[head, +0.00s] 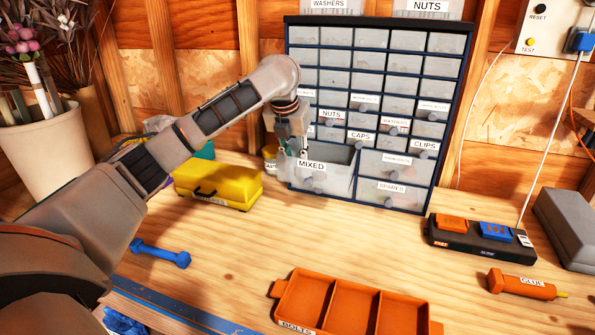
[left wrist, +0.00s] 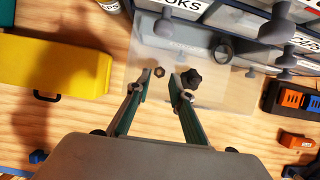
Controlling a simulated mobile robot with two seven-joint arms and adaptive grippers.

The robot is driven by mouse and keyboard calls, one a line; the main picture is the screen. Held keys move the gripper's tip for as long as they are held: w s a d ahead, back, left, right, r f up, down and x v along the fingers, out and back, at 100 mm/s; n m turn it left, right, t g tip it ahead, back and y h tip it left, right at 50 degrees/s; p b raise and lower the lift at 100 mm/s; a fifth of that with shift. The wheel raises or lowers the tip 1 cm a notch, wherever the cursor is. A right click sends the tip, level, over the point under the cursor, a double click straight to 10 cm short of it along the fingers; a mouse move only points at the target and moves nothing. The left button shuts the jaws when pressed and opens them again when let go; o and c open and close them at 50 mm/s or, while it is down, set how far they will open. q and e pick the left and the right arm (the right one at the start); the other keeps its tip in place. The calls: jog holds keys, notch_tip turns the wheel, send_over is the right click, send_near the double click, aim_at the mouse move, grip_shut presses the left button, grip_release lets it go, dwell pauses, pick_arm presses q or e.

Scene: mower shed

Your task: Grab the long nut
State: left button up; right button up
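The pulled-out clear drawer labelled MIXED (head: 327,180) is at the lower left of the cabinet. My left gripper (head: 296,150) points down at this drawer. In the left wrist view the fingers (left wrist: 164,76) are open, with a gap between the tips. A black star-shaped knob (left wrist: 192,78) is beside the right fingertip. I cannot make out a clearly long nut; the fingers may hide part of the drawer. My right gripper is in neither view.
The blue-framed drawer cabinet (head: 467,60) stands against the wall. A yellow case (head: 222,186) is left of the drawer. An orange BOLTS tray (head: 335,300) lies in front, a blue dumbbell-shaped piece (head: 160,252) at left. A black box with orange and blue blocks (head: 480,242) is right.

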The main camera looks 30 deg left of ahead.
pick_arm(q)
jog(key=x, duration=0.4)
jog(key=shift+r, duration=0.1)
jog(key=shift+s, duration=0.1)
grip_shut()
